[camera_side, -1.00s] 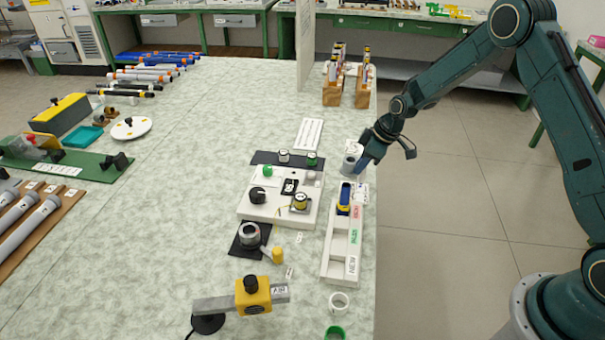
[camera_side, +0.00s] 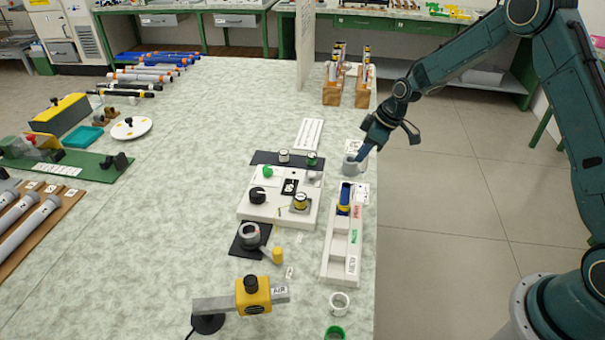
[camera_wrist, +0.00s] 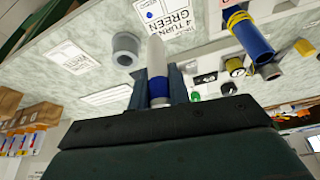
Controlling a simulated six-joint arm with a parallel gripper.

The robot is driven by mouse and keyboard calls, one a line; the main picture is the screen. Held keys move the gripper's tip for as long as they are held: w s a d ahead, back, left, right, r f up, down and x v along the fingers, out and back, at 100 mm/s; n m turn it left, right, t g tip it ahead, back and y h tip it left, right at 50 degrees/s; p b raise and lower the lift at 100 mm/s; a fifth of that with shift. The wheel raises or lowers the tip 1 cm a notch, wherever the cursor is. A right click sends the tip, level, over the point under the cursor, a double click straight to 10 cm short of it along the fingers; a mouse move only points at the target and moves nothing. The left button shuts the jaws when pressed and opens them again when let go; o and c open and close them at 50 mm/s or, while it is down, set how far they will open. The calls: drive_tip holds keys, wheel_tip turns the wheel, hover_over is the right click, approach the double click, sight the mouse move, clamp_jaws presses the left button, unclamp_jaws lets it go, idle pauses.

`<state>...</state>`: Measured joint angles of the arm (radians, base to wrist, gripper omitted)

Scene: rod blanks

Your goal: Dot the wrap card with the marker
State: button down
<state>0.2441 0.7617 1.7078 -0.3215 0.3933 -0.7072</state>
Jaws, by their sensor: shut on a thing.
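My gripper (camera_side: 367,149) is above the right edge of the table, just over a grey cup (camera_side: 351,165). In the wrist view my gripper (camera_wrist: 160,90) is shut on a marker (camera_wrist: 157,62) with a blue band and a pale end pointing away from the jaws. The wrap card (camera_wrist: 168,18), lettered "4 TURN GREEN", lies beyond that end and bears a blue spot. In the side view a white card (camera_side: 361,194), likely the same, lies beside the tray. The grey cup also shows in the wrist view (camera_wrist: 126,48). Contact between marker and card is not visible.
A white compartment tray (camera_side: 327,268) holds a blue and yellow cylinder (camera_side: 344,198). Left of it is a white board (camera_side: 262,212) with knobs and spools. Another printed card (camera_wrist: 72,58) lies near the cup. Wooden racks (camera_side: 331,95) stand at the back.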

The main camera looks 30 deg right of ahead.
drive_tip(key=shift+r, duration=1.05)
